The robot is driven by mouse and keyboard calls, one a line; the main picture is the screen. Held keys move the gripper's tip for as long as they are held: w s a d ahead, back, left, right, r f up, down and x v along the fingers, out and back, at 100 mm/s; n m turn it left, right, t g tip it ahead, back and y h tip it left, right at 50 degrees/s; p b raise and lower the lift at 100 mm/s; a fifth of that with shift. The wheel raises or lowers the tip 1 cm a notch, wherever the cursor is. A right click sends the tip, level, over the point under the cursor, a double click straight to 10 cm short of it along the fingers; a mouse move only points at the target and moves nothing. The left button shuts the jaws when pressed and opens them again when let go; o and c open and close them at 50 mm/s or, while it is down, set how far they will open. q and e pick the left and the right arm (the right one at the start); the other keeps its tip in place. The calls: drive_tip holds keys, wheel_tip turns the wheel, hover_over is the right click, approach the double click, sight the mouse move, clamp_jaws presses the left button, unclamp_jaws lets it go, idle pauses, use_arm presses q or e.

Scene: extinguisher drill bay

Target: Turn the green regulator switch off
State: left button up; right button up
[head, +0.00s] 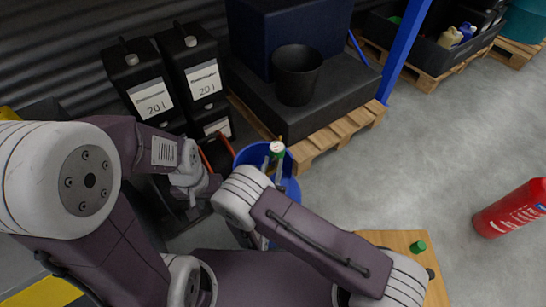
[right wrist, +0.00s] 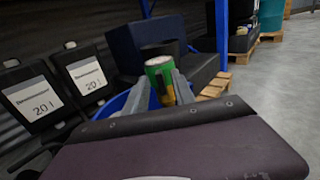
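A small green knob-like part (head: 418,247), possibly the regulator switch, shows on the wooden tabletop (head: 390,239) at the lower right of the head view; its setting cannot be read. My right gripper (head: 275,165) is well to its left, over a blue bin (head: 290,186). Its two fingers are closed on a green can with a pale top (head: 277,149). The can also shows between the fingers in the right wrist view (right wrist: 159,72). My left gripper (head: 208,183) is at the left, largely hidden by my arms, so its fingers cannot be made out.
Black 20 l canisters (head: 150,92) stand at the back left. A black bucket (head: 297,75) stands on a dark block above a wooden pallet (head: 335,136). A blue post (head: 405,50) rises behind. A red extinguisher (head: 512,208) is at the right. Grey floor between is clear.

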drive_tip(key=shift+c, duration=0.6)
clamp_jaws()
drive_tip(key=m, duration=0.6)
drive_tip(key=shift+d+m+p, duration=0.15)
drive_tip(key=shift+m+p, duration=0.15)
drive_tip(key=m, duration=0.5)
drive_tip(key=shift+f, duration=0.1)
drive_tip(key=m, duration=0.6)
drive_tip(key=shift+m, duration=0.3)
